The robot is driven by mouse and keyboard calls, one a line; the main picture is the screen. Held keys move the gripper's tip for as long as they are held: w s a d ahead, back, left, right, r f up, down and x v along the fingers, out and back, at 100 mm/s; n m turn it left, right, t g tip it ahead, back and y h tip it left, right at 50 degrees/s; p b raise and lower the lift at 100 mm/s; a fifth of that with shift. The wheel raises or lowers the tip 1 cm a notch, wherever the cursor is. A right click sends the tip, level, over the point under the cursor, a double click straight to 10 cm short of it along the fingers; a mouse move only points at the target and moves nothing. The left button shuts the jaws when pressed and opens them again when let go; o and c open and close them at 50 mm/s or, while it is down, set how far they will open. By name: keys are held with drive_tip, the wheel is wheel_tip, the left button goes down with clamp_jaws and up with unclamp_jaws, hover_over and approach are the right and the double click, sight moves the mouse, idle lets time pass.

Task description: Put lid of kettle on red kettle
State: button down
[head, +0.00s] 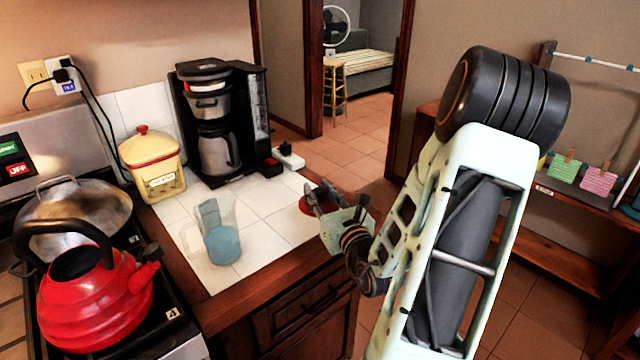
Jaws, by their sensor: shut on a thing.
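The red kettle (95,305) stands on the stove at the lower left, with its black handle arched over the top. Its top shows a dark round opening without a lid, and its spout points right. The red lid (304,206) is at the right edge of the white tiled counter, partly hidden by my gripper. My gripper (317,197) is shut on the lid, well to the right of the kettle. I cannot tell whether the lid touches the counter.
A clear pitcher with a blue lower part (220,243) stands on the counter between kettle and gripper. A coffee maker (218,125) and a yellow canister (153,168) stand behind. A silver pot (75,215) sits on the stove behind the kettle.

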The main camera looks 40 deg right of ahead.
sight(318, 194)
drive_tip(key=shift+s+a+r+p, duration=0.55)
drive_tip(key=shift+s+p, duration=0.05)
drive_tip(key=p, duration=0.2)
drive_tip(key=shift+s+r+p, duration=0.15)
drive_tip(key=shift+s+p, duration=0.05)
drive_tip(key=shift+p, duration=0.15)
drive_tip(key=s+a+r+p, duration=0.1)
drive_tip(key=s+a+p, duration=0.1)
drive_tip(key=p, duration=0.4)
drive_tip(key=shift+s+r+p, duration=0.1)
drive_tip(key=shift+r+p, duration=0.05)
drive_tip(key=shift+p, duration=0.25)
drive_tip(key=s+a+p, duration=0.1)
drive_tip(key=p, duration=0.1)
drive_tip(key=s+a+p, duration=0.1)
drive_tip(key=p, duration=0.1)
drive_tip(key=shift+s+r, duration=0.1)
drive_tip(key=shift+r, duration=0.2)
